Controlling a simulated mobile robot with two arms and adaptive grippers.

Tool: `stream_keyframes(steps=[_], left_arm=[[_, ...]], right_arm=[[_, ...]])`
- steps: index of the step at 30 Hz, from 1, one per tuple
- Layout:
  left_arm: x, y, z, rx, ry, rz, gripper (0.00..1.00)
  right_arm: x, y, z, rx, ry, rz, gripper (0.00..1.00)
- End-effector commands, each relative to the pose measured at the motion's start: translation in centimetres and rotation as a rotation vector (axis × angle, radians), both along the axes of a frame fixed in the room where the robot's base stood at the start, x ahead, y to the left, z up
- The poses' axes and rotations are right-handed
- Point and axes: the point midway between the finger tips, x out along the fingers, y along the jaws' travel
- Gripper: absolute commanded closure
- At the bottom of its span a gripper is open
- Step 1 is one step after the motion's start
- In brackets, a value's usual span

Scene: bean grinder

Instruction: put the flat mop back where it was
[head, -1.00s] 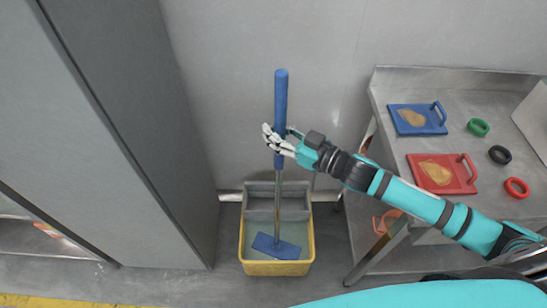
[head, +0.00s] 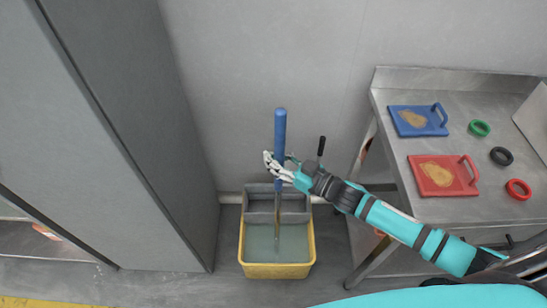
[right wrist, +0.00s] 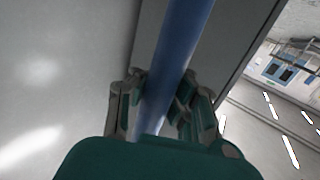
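The flat mop (head: 280,130) stands upright with its blue handle at the top. Its metal pole goes down into a yellow bucket (head: 277,271) of murky water, and its blue head is hidden under the water. My right gripper (head: 275,165) is shut around the blue handle; the right wrist view shows the handle (right wrist: 180,40) between the fingers. My left gripper is not in view.
A grey wringer (head: 293,207) sits at the back of the bucket. A tall grey cabinet (head: 120,130) stands left. A steel table (head: 455,108) at right holds blue (head: 432,128) and red (head: 458,184) cutting boards and several rings.

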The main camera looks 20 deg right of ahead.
Motion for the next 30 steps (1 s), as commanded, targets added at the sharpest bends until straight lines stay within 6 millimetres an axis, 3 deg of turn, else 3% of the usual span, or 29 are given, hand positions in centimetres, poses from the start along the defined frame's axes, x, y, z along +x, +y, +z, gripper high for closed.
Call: stream_keyframes(steps=[3, 10, 20, 30], left_arm=[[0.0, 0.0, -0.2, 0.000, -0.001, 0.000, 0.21], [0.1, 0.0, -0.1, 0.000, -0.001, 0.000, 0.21], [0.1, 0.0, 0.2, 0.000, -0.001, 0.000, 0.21], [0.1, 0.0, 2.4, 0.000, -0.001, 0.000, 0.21]], right_arm=[[0.0, 0.0, -0.4, 0.000, 0.000, 0.000, 0.97], [0.0, 0.0, -0.3, -0.001, 0.001, 0.000, 0.69], [-0.1, -0.1, 0.2, -0.001, 0.001, 0.000, 0.69], [-5.2, -4.3, 0.4, -0.002, 0.006, 0.000, 0.69]])
